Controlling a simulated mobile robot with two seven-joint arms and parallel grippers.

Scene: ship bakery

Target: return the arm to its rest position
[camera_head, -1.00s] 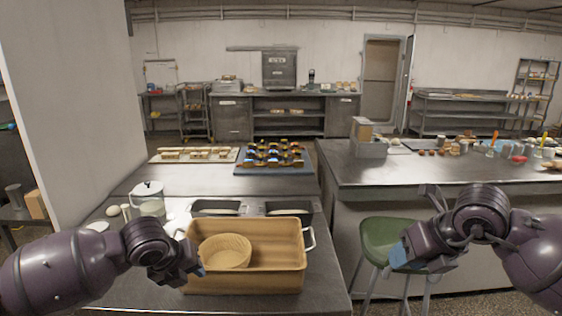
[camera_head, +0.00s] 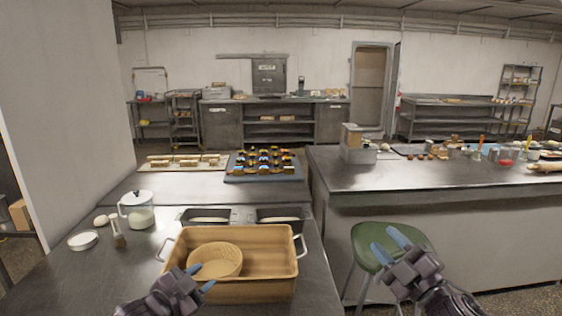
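My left gripper (camera_head: 198,279) is low in the view, in front of the near left corner of a tan rectangular pan. Its two blue-tipped fingers are spread apart with nothing between them. My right gripper (camera_head: 387,247) is at the lower right, in front of the green stool as seen from the head. Its blue-tipped fingers are apart and empty. Most of both arms is below the picture's lower edge.
The tan pan (camera_head: 270,246) holds a round basket (camera_head: 214,260) on the left counter. The green stool (camera_head: 390,238) stands by the right counter (camera_head: 440,180).

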